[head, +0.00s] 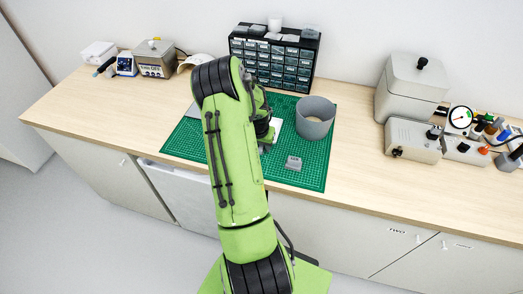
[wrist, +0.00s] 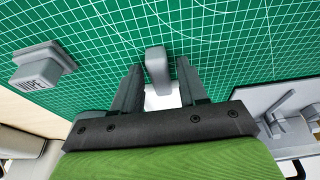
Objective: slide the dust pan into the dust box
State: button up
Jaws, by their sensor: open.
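My gripper (wrist: 158,72) is open, with a dark finger on each side in the wrist view. A grey rounded piece (wrist: 157,66), which looks like a handle, stands between the fingers, with a gap on each side. A white part (wrist: 162,98) shows behind it, partly hidden by the gripper; this may be the dust pan. In the head view a white edge (head: 276,127) shows beside my wrist, and my arm hides most of that spot. I cannot tell for certain which thing is the dust box.
A green cutting mat (head: 315,180) covers the bench middle. A small grey labelled block (head: 293,163) and a grey round bin (head: 315,118) stand right of my gripper. A grey tray with parts (wrist: 270,100) lies at the wrist view's right. A drawer cabinet (head: 275,62) stands behind.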

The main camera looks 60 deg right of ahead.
jog(key=shift+r, duration=0.15)
grip_shut()
jog(key=shift+r, duration=0.4)
